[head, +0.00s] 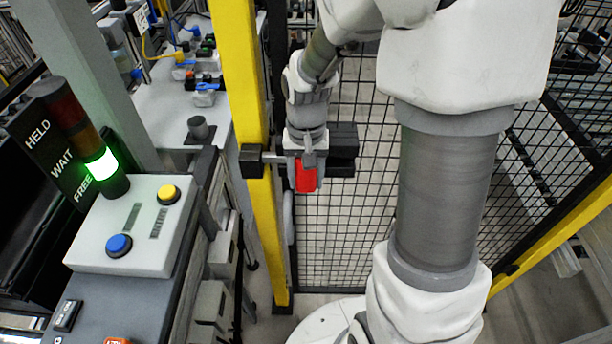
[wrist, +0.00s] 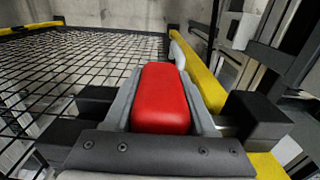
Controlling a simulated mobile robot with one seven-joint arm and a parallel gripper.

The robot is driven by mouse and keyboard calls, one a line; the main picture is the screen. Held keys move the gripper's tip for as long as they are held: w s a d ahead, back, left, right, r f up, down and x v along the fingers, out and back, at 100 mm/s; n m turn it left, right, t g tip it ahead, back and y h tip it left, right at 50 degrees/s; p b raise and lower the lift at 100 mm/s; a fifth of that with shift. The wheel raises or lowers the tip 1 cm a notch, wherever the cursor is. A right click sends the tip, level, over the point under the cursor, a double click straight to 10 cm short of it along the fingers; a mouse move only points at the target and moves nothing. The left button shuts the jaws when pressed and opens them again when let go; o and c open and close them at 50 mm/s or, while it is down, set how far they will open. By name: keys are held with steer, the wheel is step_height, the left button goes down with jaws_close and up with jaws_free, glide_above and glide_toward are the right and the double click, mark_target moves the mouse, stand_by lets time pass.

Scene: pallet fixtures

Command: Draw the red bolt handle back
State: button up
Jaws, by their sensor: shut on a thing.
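The red bolt handle (head: 306,175) is in the middle of the head view, at a dark bolt on the mesh gate beside the yellow post. In the wrist view the red handle (wrist: 161,98) fills the centre, with a grey finger along each side. My gripper (head: 305,180) is shut on the handle. The gripper also shows in the wrist view (wrist: 161,100). Dark bolt blocks (head: 343,150) stand to the right of the handle, and a dark block (head: 251,161) sits on the yellow post to its left. Part of the bolt is hidden behind my gripper.
A yellow post (head: 240,100) rises left of the bolt. Black mesh (head: 345,230) spans behind my arm. A control box (head: 135,225) with blue and yellow buttons stands at left, beside a signal tower (head: 103,163) lit green at FREE.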

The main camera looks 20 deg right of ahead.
jaws_close()
steer(key=d, duration=0.2)
steer(key=s+d, duration=0.1)
steer(key=d, duration=0.1)
steer(key=shift+s+d, duration=0.2)
steer(key=shift+d, duration=0.15)
steer(key=o, duration=1.3)
jaws_free()
steer(key=shift+d, duration=0.15)
steer(key=shift+r, duration=0.55)
step_height(320, 180, up, 16)
steer(key=p, duration=0.1)
steer(key=shift+r, duration=0.2)
